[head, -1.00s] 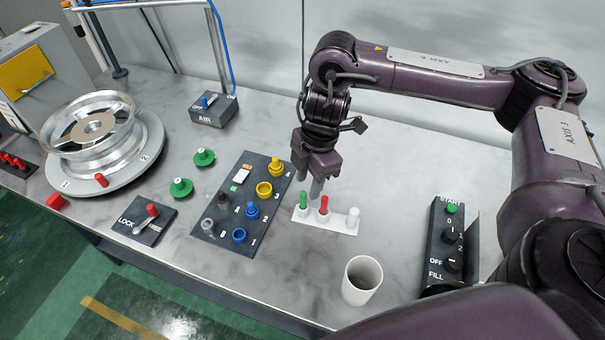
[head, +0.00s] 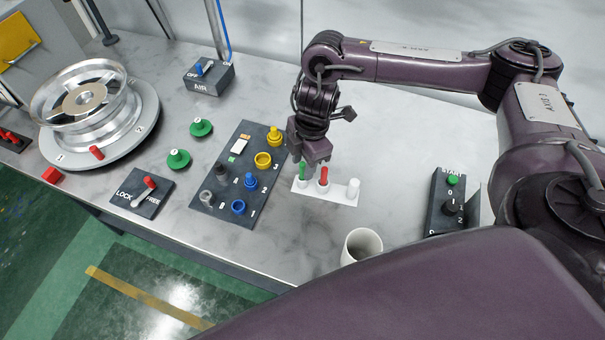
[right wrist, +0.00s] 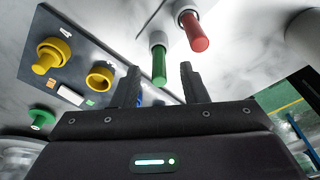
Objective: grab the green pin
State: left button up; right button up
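The green pin (head: 302,168) stands in the left socket of a small white holder (head: 335,194). In the right wrist view the green pin (right wrist: 159,66) shows between the two fingers of my right gripper (right wrist: 160,84), which are apart. I cannot tell how deep the pin is between the fingers. In the head view the right gripper (head: 309,166) is over the holder's left end. A red pin (head: 323,176) stands beside the green one, also in the right wrist view (right wrist: 195,32). My left gripper is not in view.
A white cup (head: 361,244) stands in front of the holder, partly hidden by my arm. A dark board (head: 216,180) with coloured caps is to the left. A control box (head: 441,217) is to the right. A metal wheel (head: 84,104) is at far left.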

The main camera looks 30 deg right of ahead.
grip_shut()
jog(key=shift+w, duration=0.1)
dwell(0.4)
